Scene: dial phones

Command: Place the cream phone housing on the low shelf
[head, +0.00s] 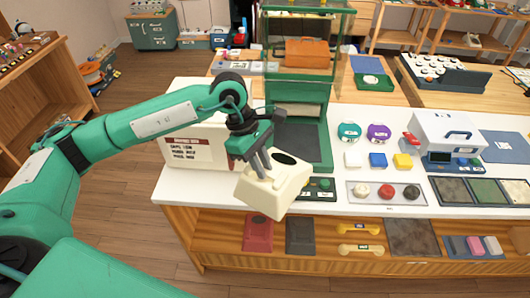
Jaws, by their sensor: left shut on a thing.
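The cream phone housing (272,194) is a blocky shell with a dark round opening on its top. My left gripper (264,164) is shut on it and holds it tilted in front of the white counter's front edge. The low shelf (220,229) is the wooden level under the white counter. The housing hides part of the counter edge and the shelf's back. My right gripper is not in view.
The white counter (180,184) holds a green press-like frame (320,150), a sign (190,148), a tray with three round knobs (387,192), coloured blocks and a white case (447,132). The shelf's left end is bare.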

